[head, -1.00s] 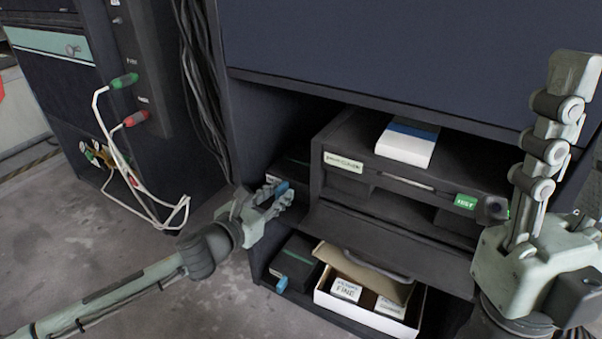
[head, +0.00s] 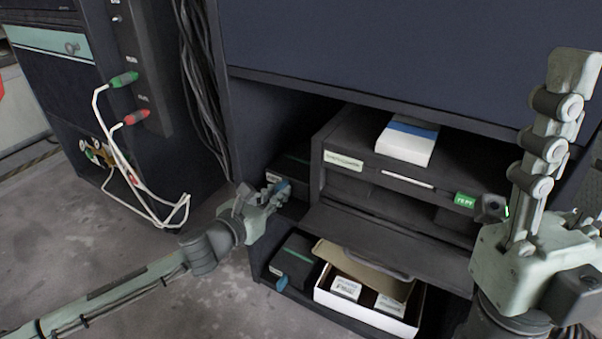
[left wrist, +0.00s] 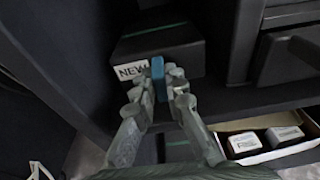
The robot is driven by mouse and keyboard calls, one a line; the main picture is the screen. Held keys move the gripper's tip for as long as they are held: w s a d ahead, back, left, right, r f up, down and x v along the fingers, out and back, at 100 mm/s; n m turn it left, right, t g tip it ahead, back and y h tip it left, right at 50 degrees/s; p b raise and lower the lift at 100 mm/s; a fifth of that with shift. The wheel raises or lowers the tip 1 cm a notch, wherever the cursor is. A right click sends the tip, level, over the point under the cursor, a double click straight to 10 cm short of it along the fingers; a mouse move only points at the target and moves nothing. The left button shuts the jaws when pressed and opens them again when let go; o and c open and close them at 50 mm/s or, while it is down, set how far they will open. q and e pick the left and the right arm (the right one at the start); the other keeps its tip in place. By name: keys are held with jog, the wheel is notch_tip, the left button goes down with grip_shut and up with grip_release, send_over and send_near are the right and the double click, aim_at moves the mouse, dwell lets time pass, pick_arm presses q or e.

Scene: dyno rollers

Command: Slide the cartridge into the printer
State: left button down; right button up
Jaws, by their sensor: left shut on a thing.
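The printer (head: 345,180) stands on a shelf in the dark cabinet, its front flap (head: 370,242) folded down and its front slot open. A dark cartridge (left wrist: 160,45) with a "NEW" label and a green stripe lies on the shelf left of the printer; it shows only dimly in the head view (head: 296,170). My left gripper (head: 276,192) is shut on that cartridge's blue tab (left wrist: 158,78). A second dark cartridge (head: 293,262) with a blue tab lies on the shelf below. My right gripper (head: 572,75) is raised at the right; its jaw opening cannot be told.
An open carton (head: 322,298) with small white boxes sits on the lower shelf under the flap. A white and blue box (head: 408,140) lies on the printer. Black cables (head: 200,80) hang left of the cabinet. Floor at the left is clear.

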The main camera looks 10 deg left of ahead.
pick_arm(q)
jog(key=shift+r+p, duration=0.35)
jog(key=shift+p, duration=0.15)
